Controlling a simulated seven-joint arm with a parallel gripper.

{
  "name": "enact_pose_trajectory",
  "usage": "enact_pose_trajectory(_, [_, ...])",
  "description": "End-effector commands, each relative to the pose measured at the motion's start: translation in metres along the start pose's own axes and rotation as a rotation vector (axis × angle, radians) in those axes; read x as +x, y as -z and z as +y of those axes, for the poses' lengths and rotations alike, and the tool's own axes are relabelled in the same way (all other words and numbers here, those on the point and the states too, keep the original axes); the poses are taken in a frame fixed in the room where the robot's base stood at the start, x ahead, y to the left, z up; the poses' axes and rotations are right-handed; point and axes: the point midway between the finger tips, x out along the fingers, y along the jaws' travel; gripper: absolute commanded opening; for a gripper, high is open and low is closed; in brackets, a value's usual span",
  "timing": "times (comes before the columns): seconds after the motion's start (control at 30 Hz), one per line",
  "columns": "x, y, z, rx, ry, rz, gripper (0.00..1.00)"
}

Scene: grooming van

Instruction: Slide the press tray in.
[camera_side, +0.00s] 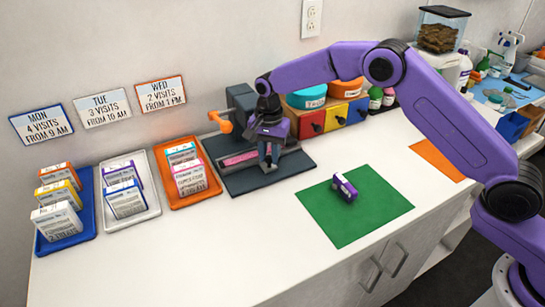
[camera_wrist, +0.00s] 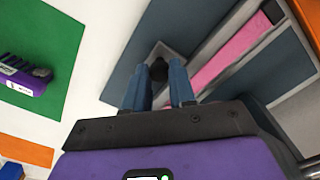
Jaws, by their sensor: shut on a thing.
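The press (camera_side: 243,108) stands against the wall, with a dark grey column, an orange lever (camera_side: 221,122) and a dark base plate (camera_side: 283,169). The press tray (camera_side: 238,158) is a grey channel with a pink strip, lying along the base; the tray also shows in the wrist view (camera_wrist: 228,50). My gripper (camera_side: 268,161) points down over the tray's right part. In the wrist view its blue fingers (camera_wrist: 160,88) are shut on a dark round knob (camera_wrist: 158,70) at the tray's end. The fingers partly hide the knob, and my wrist hides part of the press.
Blue (camera_side: 87,226), white (camera_side: 152,205) and orange (camera_side: 215,187) trays of small boxes stand left. Coloured drawers (camera_side: 334,117) stand behind my gripper. The counter front is clear.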

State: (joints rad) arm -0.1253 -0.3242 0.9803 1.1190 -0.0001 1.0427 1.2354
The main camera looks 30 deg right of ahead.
Motion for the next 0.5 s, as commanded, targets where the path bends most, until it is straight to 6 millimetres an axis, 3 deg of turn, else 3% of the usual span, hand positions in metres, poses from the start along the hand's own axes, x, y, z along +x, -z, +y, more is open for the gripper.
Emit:
enact_pose_trajectory(0.27, [-0.001,-0.0001,-0.0009,-0.001,0.002,0.0,0.0])
enact_pose_trajectory(0.3, [-0.001,-0.0002,-0.0009,-0.001,0.002,0.0,0.34])
enact_pose_trajectory(0.33, [-0.001,-0.0002,-0.0009,-0.001,0.002,0.0,0.44])
enact_pose_trajectory(0.37, [-0.0009,-0.0002,-0.0008,-0.001,0.002,0.0,0.51])
enact_pose_trajectory(0.5, [-0.0006,-0.0001,-0.0006,-0.001,0.001,0.0,0.51])
